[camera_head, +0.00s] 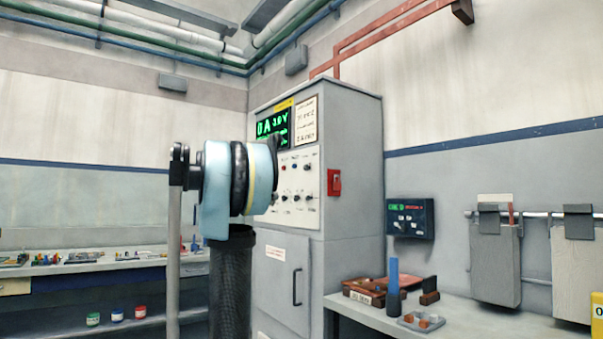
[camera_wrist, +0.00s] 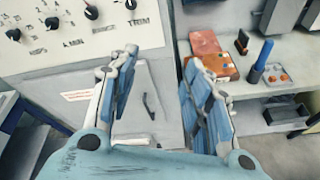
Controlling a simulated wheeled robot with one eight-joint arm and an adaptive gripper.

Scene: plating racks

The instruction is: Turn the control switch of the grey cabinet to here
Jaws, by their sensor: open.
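The grey cabinet (camera_head: 352,150) stands in the middle of the head view, with a lit green display (camera_head: 273,127) and a pale control panel (camera_head: 307,183). The panel carries small knobs and lamps, partly hidden by my arm. In the wrist view, a row of black knobs with white pointers runs across the upper left, including one knob (camera_wrist: 91,12) and another above the label TRIM (camera_wrist: 131,4). Which one is the control switch I cannot tell. My gripper (camera_wrist: 160,60) is open and empty, below and right of the knobs in that view. Its fingers are hidden in the head view.
A red box (camera_head: 334,182) is on the cabinet's side. A bench (camera_head: 460,328) at right holds a blue-handled tool (camera_head: 394,275), a brown block and a small tray (camera_head: 421,321). Grey panels (camera_head: 495,262) hang from a rail. A shelf bench stands at left.

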